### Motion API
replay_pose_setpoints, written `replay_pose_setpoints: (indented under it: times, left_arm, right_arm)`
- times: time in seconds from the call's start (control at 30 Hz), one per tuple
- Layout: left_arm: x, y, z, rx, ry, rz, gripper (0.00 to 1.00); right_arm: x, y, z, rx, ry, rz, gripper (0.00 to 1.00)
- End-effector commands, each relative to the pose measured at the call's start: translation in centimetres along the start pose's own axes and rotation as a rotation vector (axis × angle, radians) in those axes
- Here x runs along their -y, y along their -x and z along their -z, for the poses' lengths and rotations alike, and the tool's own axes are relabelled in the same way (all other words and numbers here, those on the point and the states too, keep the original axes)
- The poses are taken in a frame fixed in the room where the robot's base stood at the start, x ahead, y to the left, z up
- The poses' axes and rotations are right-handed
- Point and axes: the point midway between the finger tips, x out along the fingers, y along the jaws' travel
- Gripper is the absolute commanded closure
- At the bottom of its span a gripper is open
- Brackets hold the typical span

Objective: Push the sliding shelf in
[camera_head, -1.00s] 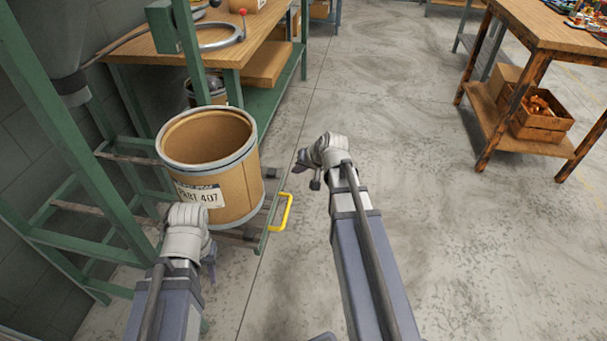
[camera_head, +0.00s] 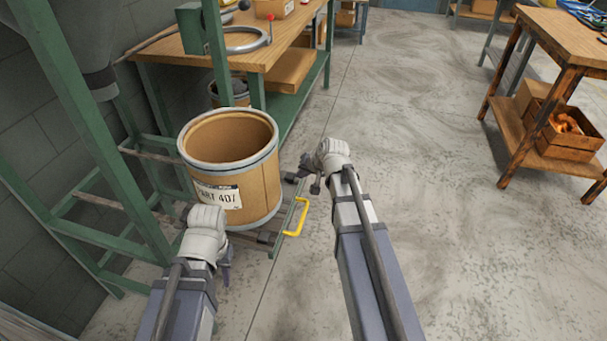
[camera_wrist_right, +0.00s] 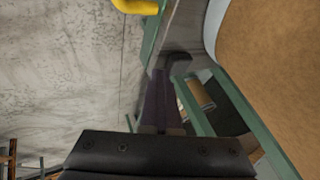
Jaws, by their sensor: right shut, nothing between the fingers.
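The sliding shelf (camera_head: 275,250) has a green front edge with a yellow handle (camera_head: 297,217) and sticks out of a green frame. A large brown drum (camera_head: 262,190) with a grey rim and a "PART 407" label stands on it. My right gripper (camera_head: 293,178) is shut and empty, close to the drum's right side and just beyond the handle. In the right wrist view its narrow fingers (camera_wrist_right: 165,95) point along the green shelf edge, with the handle (camera_wrist_right: 137,5) at the top; contact cannot be told. My left gripper (camera_head: 228,265) is in front of the shelf, its jaws unclear.
The green frame post (camera_head: 100,140) rises at the left, beside a wall. A wooden bench (camera_head: 270,48) stands behind the drum. Another table (camera_head: 565,35) with a crate (camera_head: 565,145) is at the right. The floor (camera_head: 420,150) between them is clear.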

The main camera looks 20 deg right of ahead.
Motion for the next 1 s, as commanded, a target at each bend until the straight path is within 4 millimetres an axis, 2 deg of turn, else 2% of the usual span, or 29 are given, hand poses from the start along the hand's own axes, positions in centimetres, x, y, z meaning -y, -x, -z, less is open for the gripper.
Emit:
replay_pose_setpoints:
  times: [0.27,1.0]
  left_arm:
    - [0.0,0.0,0.0,0.0,0.0,0.0,0.63]
    - [0.0,0.0,0.0,0.0,0.0,0.0,0.63]
  right_arm:
    - [4.5,-2.5,0.1,0.003,0.006,0.004,1.0]
    - [22.8,-12.2,0.2,0.001,0.004,0.004,1.0]
